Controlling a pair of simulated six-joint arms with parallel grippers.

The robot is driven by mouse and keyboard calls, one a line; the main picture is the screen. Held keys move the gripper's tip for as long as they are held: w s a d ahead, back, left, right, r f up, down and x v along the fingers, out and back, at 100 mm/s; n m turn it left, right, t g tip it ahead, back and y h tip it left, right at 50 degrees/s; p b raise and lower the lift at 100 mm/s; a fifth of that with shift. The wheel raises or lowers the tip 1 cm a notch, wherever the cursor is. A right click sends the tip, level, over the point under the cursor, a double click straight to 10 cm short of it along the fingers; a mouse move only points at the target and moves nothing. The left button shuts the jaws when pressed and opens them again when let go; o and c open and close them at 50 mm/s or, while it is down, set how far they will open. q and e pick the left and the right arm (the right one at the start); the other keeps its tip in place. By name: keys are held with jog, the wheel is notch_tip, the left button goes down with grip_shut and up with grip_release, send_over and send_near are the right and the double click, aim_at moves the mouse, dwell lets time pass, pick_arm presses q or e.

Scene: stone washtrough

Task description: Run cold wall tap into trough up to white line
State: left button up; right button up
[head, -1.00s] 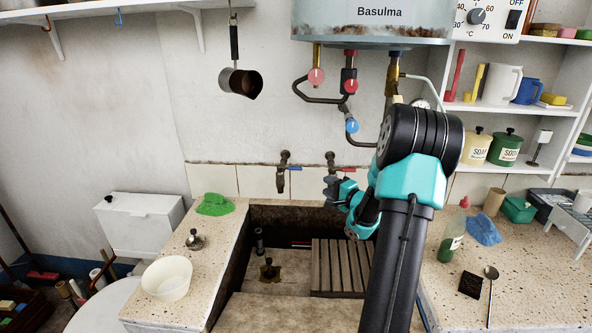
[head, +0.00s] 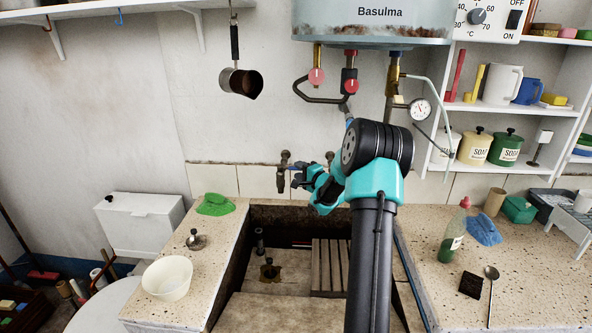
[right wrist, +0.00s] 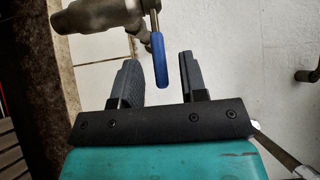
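The wall tap (head: 283,172) on the left has a blue lever, which shows clearly in the right wrist view (right wrist: 160,62). My right gripper (head: 299,177) is open beside this tap. In the right wrist view its two fingers (right wrist: 159,70) stand on either side of the lever's tip, with gaps on both sides. The second tap (head: 330,157) is mostly hidden behind my right gripper. The stone trough (head: 232,265) below shows a brass fitting (head: 269,271) on its floor. No stream or standing water shows. I cannot make out a white line. My left gripper is not in view.
A slatted wooden rack (head: 329,266) lies across the trough's right part, partly behind my right arm. A green cloth (head: 215,204) and white bowl (head: 167,278) sit on the left ledge. A green bottle (head: 452,235) stands on the right. The heater (head: 370,22) hangs above.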

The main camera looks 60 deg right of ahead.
jog(key=shift+x, duration=1.25)
jog(key=shift+c, duration=0.4)
grip_shut()
